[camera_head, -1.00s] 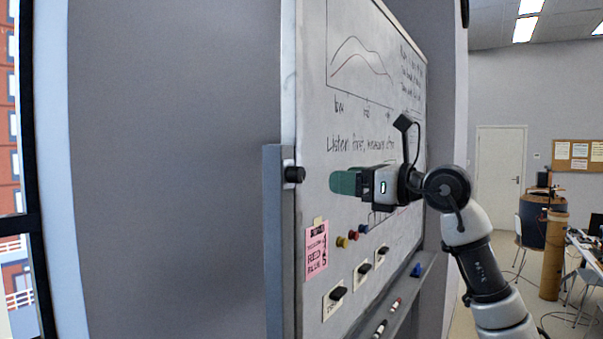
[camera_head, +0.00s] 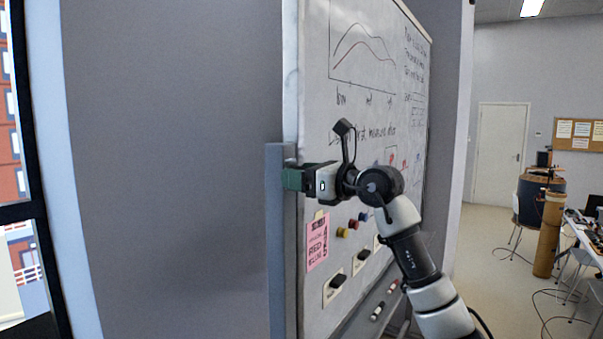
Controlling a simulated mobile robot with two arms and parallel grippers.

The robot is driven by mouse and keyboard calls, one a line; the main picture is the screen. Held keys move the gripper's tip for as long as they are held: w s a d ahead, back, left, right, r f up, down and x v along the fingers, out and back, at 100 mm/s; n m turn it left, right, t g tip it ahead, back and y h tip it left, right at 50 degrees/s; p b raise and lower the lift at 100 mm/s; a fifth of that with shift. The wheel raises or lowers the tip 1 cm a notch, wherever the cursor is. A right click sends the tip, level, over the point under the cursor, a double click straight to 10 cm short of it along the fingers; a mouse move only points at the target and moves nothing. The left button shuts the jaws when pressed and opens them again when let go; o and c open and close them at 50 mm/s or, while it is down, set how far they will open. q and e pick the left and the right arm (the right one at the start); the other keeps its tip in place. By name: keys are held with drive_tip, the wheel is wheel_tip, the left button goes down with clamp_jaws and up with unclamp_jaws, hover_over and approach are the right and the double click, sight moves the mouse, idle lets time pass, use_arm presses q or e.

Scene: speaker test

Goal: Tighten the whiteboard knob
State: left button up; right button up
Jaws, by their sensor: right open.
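The whiteboard (camera_head: 314,100) stands along the wall, with a grey post (camera_head: 275,240) at its left edge. The black knob on this post is hidden behind my right gripper (camera_head: 292,179). The green fingers of this gripper are at the knob's place and point left. The gripper is open; whether its fingers touch the knob cannot be seen. My left gripper is not in view.
A pink note (camera_head: 317,243), several coloured magnets (camera_head: 342,232) and small labelled cards are on the board below my right arm. Markers (camera_head: 377,311) lie on the tray beneath. A window is at the far left.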

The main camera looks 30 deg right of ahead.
drive_tip(key=shift+c, duration=0.2)
drive_tip(key=c, duration=0.9)
drive_tip(key=shift+m, duration=0.4)
drive_tip(key=m, duration=0.4)
drive_tip(key=shift+m+b, duration=0.3)
drive_tip(key=shift+b, duration=0.1)
drive_tip(key=m, duration=1)
drive_tip(key=shift+m+b, duration=0.35)
drive_tip(key=shift+m, duration=0.05)
drive_tip(key=m, duration=0.5)
drive_tip(key=shift+r, duration=0.1)
drive_tip(key=shift+m, duration=0.3)
